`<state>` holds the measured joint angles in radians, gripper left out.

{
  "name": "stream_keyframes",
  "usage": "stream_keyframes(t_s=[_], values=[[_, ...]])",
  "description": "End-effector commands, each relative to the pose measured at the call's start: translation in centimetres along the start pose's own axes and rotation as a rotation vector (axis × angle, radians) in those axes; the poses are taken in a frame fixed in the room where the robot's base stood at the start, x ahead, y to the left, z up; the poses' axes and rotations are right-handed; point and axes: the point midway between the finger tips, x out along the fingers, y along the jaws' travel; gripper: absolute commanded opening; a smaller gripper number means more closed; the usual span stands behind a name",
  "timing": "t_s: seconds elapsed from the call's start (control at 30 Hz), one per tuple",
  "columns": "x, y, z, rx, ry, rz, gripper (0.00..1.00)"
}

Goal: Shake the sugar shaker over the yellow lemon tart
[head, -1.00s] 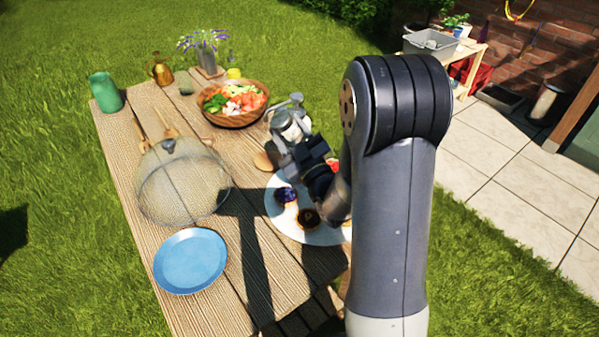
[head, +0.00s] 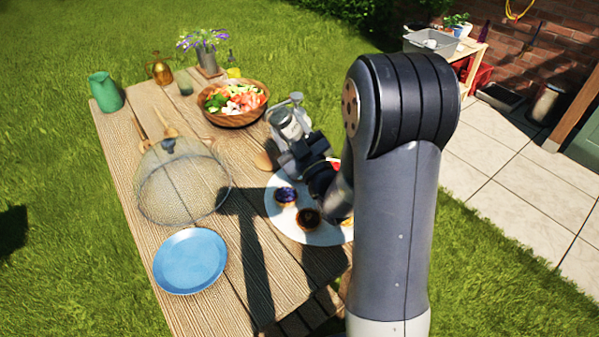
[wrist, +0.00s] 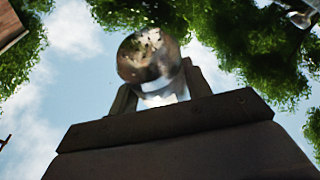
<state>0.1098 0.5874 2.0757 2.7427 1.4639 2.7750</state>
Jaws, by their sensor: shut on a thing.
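My gripper (head: 296,135) is shut on the sugar shaker (head: 288,122), up above the far side of the white plate (head: 284,222). In the wrist view the shaker's domed metal lid with small holes (wrist: 149,57) shows between the jaws, against sky and trees. The yellow lemon tart (head: 347,221) lies at the plate's right edge and is mostly hidden behind my arm. A purple-topped tart (head: 286,196), a dark tart (head: 308,219) and a red-topped tart (head: 333,163) share the plate. No falling sugar can be made out.
A mesh food cover (head: 182,185) and a blue plate (head: 190,261) stand to the left on the wooden table. A salad bowl (head: 234,118), green jug (head: 105,92), amber bottle (head: 161,70) and flower pot (head: 207,60) stand farther back.

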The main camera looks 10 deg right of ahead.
Motion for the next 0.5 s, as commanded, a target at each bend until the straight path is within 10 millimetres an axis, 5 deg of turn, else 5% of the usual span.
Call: stream_keyframes(t_s=[0.5], values=[[-0.22,-0.28,0.51,-0.021,0.005,-0.005,0.20]])
